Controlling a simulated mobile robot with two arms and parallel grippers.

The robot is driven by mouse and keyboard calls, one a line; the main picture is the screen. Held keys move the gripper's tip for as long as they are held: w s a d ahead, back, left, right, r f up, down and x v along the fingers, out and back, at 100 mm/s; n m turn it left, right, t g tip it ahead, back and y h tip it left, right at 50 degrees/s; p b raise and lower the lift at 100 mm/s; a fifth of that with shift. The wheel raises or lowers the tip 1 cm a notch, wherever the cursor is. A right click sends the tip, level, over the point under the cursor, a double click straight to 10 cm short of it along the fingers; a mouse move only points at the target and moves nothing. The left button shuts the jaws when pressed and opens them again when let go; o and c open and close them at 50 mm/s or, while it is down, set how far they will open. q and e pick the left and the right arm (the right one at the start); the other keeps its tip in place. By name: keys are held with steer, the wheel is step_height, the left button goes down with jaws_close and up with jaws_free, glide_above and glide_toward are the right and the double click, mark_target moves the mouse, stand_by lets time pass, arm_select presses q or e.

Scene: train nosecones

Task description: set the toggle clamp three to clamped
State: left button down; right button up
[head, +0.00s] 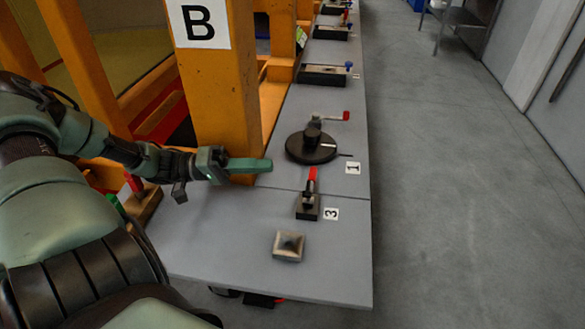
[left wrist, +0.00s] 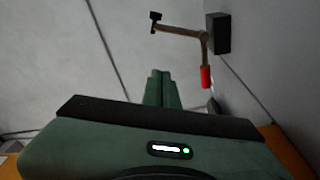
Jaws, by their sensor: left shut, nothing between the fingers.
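Toggle clamp three (head: 307,202) stands on the grey table beside a white "3" label (head: 331,214). It has a dark base and a red handle (head: 312,174) that points up in the head view. In the left wrist view, a clamp, likely the same one, shows a black base (left wrist: 218,33), a red handle (left wrist: 206,77) and a bar standing out from the base with a black tip (left wrist: 155,20). My left gripper (head: 268,165) is shut and empty, left of the red handle with a visible gap. Its closed fingers (left wrist: 160,88) show in the wrist view. My right gripper is out of view.
A square metal-like block (head: 288,246) sits nearer on the table. A round black device (head: 311,146) with a red-handled crank stands beyond, by label "1" (head: 352,168). An orange post (head: 218,100) marked B rises beside my left gripper. Open floor lies right of the table.

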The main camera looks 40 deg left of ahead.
arm_select(q)
steer(key=shift+w+d, duration=0.1)
steer(key=b+x, duration=0.3)
steer(key=x, duration=0.6)
steer(key=shift+w+d+f, duration=0.15)
steer(key=shift+w+d, duration=0.05)
steer(key=shift+d, duration=0.05)
steer(key=s+p, duration=0.1)
steer(key=s+d+p, duration=0.1)
steer(key=shift+s+f+p, duration=0.25)
steer(key=shift+s+p, duration=0.05)
steer(key=shift+s+d+f, duration=0.15)
steer(key=shift+s+f, duration=0.1)
steer(key=shift+s, duration=0.2)
steer(key=shift+f, duration=0.1)
